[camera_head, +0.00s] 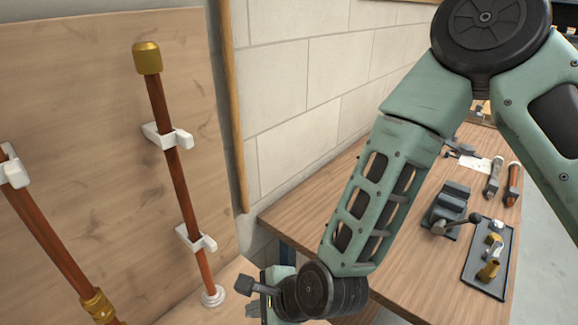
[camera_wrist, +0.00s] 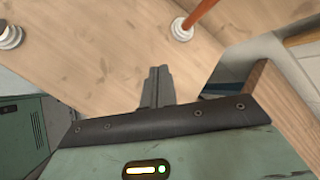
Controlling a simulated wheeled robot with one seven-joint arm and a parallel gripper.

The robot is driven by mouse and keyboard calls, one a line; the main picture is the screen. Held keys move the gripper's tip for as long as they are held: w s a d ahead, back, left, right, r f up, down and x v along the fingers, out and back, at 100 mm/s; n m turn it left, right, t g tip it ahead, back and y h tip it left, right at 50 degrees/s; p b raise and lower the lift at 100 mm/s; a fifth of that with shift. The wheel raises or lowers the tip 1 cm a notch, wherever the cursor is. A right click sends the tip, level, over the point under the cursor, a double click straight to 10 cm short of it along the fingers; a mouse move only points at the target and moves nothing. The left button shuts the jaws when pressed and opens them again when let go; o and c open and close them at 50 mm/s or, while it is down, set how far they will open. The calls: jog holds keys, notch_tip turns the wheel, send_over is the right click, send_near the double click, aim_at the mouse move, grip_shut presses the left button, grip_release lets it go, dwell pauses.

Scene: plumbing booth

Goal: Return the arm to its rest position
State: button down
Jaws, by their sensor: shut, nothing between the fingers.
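My arm reaches down from the upper right of the head view and bends at a dark wrist joint near the bottom. My gripper (camera_head: 245,284) points left, in front of the lower part of the wooden panel. In the wrist view my gripper (camera_wrist: 158,76) shows two dark fingers pressed together, with nothing between them. The fingers look apart from the copper pipes. Part of the bench behind my arm is hidden.
A copper pipe (camera_head: 174,165) with a brass cap stands clipped to the wooden panel (camera_head: 90,110). Another pipe (camera_head: 45,235) is at the left. A workbench (camera_head: 320,190) at right holds a vise (camera_head: 450,205) and a tray (camera_head: 470,277) of fittings.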

jog(key=s+d+r+n+g+h, duration=0.1)
jog(key=s+d+r+n+h, duration=0.2)
jog(key=d+r+n, duration=0.6)
jog(key=s+d+r+n+g+h, duration=0.2)
jog(key=s+d+r+n, duration=0.4)
jog(key=d+n, duration=0.5)
notch_tip(320, 180, up, 3)
jog(key=n+h, duration=0.1)
jog(key=n, duration=0.2)
jog(key=shift+s+d, duration=0.15)
jog(key=shift+s, duration=0.1)
jog(key=shift+f, duration=0.1)
